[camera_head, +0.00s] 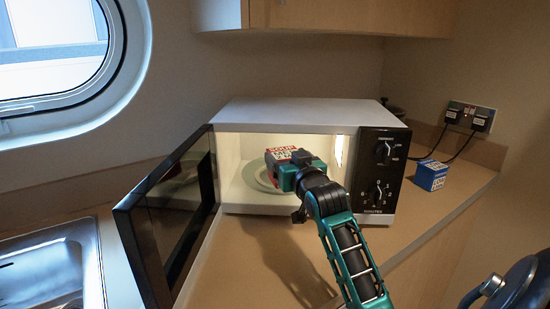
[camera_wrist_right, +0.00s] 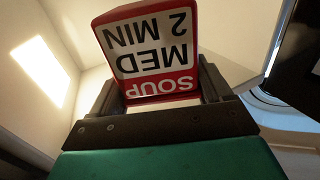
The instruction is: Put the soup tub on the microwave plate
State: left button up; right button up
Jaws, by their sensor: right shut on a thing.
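The soup tub (camera_wrist_right: 150,45) is red with a white label reading "SOUP MED 2 MIN", upside down in the right wrist view. My right gripper (camera_wrist_right: 155,90) is shut on it, one finger on each side. In the head view the tub (camera_head: 284,153) is inside the lit microwave (camera_head: 285,113), over the pale microwave plate (camera_head: 252,180). My right gripper (camera_head: 298,170) reaches in through the open front and hides part of the plate. I cannot tell whether the tub touches the plate. My left gripper is not in view.
The microwave door (camera_head: 165,215) stands open to the left. A sink (camera_head: 50,268) is at the far left. A blue box (camera_head: 431,175) sits right of the microwave, near plugs (camera_head: 467,117) with cables. The counter before the microwave is clear.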

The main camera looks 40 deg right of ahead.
jog(key=shift+w+d+f, duration=0.55)
jog(key=shift+w+d, duration=0.05)
jog(key=shift+w, duration=0.95)
jog(key=shift+w+d+f, duration=0.6)
jog(key=shift+w+d, duration=0.05)
jog(key=shift+w, duration=0.85)
jog(key=shift+w+d+f, duration=0.55)
jog(key=shift+w+d, duration=0.05)
jog(key=shift+w, duration=0.95)
jog(key=shift+f, duration=0.1)
jog(key=o, duration=1.2)
jog(key=shift+f, duration=0.1)
jog(key=shift+r, duration=0.2)
jog(key=v, duration=1.2)
